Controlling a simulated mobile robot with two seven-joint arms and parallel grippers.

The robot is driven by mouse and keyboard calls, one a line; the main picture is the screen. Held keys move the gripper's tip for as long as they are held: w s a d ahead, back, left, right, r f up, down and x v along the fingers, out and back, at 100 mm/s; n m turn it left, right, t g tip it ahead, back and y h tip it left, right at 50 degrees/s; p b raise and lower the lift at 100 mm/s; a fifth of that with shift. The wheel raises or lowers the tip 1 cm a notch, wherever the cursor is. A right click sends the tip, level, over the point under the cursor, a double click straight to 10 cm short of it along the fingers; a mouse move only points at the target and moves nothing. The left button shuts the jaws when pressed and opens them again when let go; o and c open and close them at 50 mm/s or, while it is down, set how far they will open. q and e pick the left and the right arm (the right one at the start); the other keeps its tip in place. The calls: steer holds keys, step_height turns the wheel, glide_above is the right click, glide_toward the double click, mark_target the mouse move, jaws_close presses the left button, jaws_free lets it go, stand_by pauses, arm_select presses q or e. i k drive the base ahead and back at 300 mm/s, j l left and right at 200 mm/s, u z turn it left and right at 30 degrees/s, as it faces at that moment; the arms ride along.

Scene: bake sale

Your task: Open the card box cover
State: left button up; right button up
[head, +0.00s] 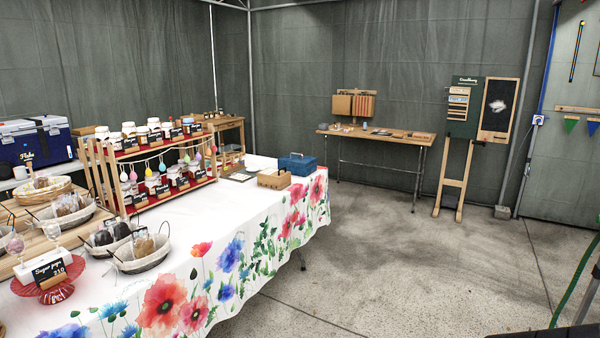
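I cannot tell for sure which thing is the card box. A small blue box (297,164) with a handle on top stands at the far end of the flowered table, and its lid looks shut. A low light-wood box (274,180) sits just in front of it; its inside is too small to make out. A dark green board (466,92) with card-like strips and a wood-framed dark panel (498,105) stands on a wooden easel at the back right. Neither of my grippers is in view.
The table with a flowered cloth (215,215) fills the left, with a jar rack (150,165), baskets (140,252) and a red cake stand (50,287). A wooden workbench (385,136) stands at the back wall. The concrete floor (420,260) between is clear. A green hose (577,278) hangs at right.

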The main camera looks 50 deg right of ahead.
mark_target(279, 178)
steer(key=i+l+z, duration=0.15)
steer(key=l+z, duration=0.25)
steer(key=i+l+z, duration=0.15)
steer(key=z, duration=0.2)
steer(key=i+l+z, duration=0.4)
steer(key=i, duration=0.45)
steer(key=i+l, duration=0.3)
steer(key=i, duration=0.15)
steer(key=i+l, duration=0.25)
steer(key=i, duration=0.2)
steer(key=i+l, duration=0.5)
steer(key=l+u, duration=0.45)
steer(key=l, duration=0.65)
steer(key=u, duration=1.1)
steer(key=k+j, duration=0.05)
steer(key=j, duration=0.05)
